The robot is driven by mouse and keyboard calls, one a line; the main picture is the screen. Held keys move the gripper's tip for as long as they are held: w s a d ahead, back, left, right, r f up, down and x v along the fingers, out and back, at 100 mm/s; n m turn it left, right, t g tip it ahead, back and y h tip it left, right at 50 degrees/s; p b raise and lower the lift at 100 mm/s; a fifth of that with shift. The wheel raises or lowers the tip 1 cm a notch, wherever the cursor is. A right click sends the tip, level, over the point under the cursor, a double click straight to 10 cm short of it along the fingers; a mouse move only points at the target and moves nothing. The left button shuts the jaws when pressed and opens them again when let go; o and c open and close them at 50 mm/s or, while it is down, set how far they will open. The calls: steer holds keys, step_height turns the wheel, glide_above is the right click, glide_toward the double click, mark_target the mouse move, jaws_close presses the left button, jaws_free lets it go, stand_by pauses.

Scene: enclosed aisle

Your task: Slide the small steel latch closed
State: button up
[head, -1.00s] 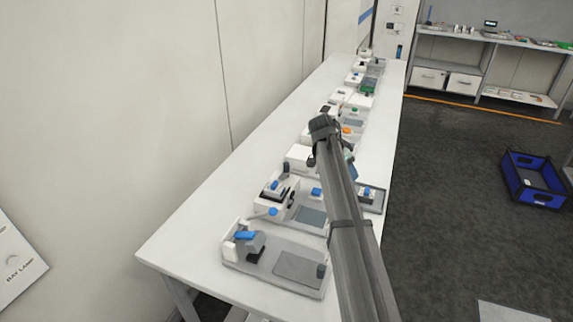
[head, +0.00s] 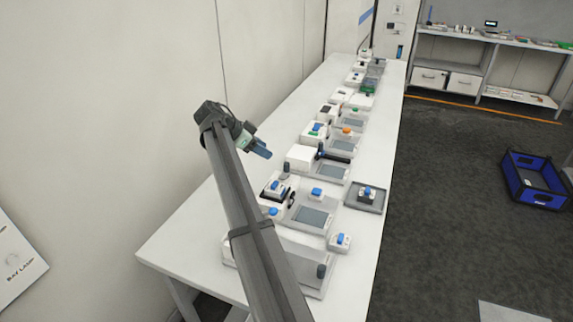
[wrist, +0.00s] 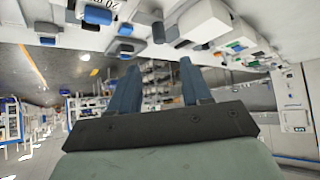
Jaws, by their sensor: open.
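I cannot pick out the small steel latch for sure; the fittings on the bench (head: 190,215) are too small to tell, and my arm covers part of the nearest grey unit (head: 290,277). A dark handle (head: 333,156) shows beside a white box unit (head: 301,157). My gripper (head: 262,150) is raised above the left side of the bench, left of the white box unit and apart from it. In the wrist view my gripper (wrist: 158,75) has its two blue fingers spread, with nothing between them.
A row of units with blue, green and orange parts runs along the bench. A grey tray (head: 364,198) with a blue-topped piece stands at the right edge. A wall borders the bench on the left. A blue crate (head: 533,181) stands on the floor.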

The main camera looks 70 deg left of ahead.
mark_target(286, 164)
steer(key=x, duration=1.2)
jaws_close()
stand_by(0.5)
